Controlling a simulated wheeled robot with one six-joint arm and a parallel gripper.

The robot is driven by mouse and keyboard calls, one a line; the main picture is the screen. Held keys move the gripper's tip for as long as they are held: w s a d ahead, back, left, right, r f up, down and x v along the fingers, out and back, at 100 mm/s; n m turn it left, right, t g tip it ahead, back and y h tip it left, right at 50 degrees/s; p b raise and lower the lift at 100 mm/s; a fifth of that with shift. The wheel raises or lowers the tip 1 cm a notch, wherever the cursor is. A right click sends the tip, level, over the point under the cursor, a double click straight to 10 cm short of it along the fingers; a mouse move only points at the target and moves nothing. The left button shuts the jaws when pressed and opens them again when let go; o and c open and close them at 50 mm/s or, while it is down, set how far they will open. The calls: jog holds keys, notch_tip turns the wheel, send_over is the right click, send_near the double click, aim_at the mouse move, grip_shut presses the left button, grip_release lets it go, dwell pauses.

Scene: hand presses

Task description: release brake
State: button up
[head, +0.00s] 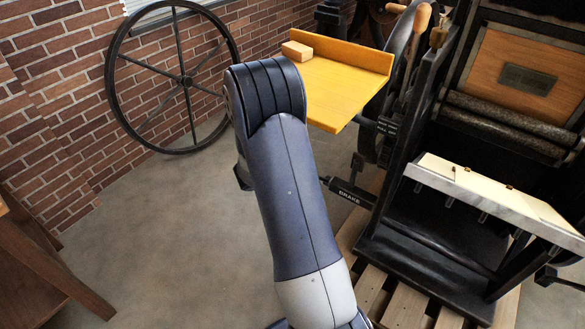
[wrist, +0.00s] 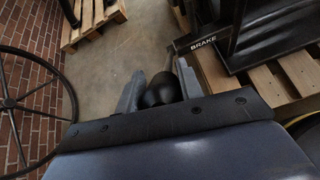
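The brake lever (head: 350,193) is a black bar with a white BRAKE label, low on the left side of the press. It points left, and its end is hidden behind my arm in the head view. In the wrist view the labelled bar (wrist: 203,42) is at the top, and a thin rod leads from it to a rounded black knob (wrist: 160,92). My gripper (wrist: 160,70) has its two grey fingers on either side of this knob, with no clear gap showing. My gripper is hidden by my arm in the head view.
The black hand press (head: 400,220) stands on a wooden pallet (head: 405,305) at right. A yellow board (head: 345,90) with a wooden block (head: 297,51) juts out above the lever. A large spoked wheel (head: 187,80) is by the brick wall. The floor (head: 170,230) at left is clear.

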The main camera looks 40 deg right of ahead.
jog(key=o, duration=0.4)
jog(key=shift+c, duration=0.2)
jog(key=p+v, duration=0.1)
jog(key=v, duration=0.9)
jog(key=shift+a+r, duration=0.25)
jog(key=shift+a, duration=0.05)
jog(key=shift+s, duration=0.1)
jog(key=x, duration=0.5)
jog(key=b+x, duration=0.1)
jog(key=x, duration=0.5)
jog(key=shift+s+a+f, duration=0.1)
jog(key=shift+a+f, duration=0.05)
jog(key=shift+f, duration=0.1)
jog(key=shift+a, duration=0.1)
jog(key=shift+r, duration=0.1)
